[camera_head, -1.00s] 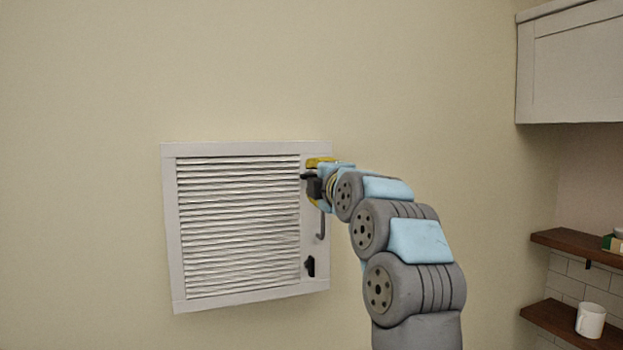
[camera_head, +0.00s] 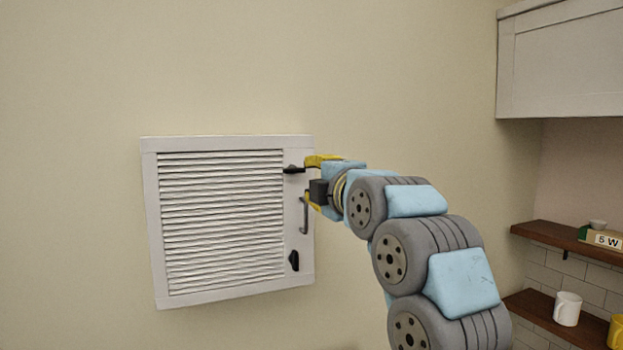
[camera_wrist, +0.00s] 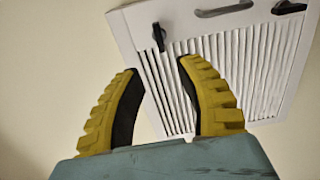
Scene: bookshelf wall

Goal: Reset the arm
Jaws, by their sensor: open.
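My gripper (camera_head: 312,180) has yellow fingers with dark pads and is beside the right edge of a white louvred wall panel (camera_head: 148,220). In the wrist view my gripper (camera_wrist: 158,65) is open, with nothing between its fingers. The panel (camera_wrist: 125,25) shows behind the fingers there. A black latch (camera_head: 293,169) sits near the panel's upper right, and it also shows in the wrist view (camera_wrist: 158,37). A grey bar handle (camera_head: 304,217) and a lower black latch (camera_head: 294,261) are below it. Whether a finger touches the panel cannot be told.
A white wall cabinet (camera_head: 562,65) hangs at the upper right. Below it, wooden shelves (camera_head: 550,238) carry a white mug (camera_head: 567,309), a yellow mug (camera_head: 617,332) and a small sign (camera_head: 607,240). The wall around the panel is bare.

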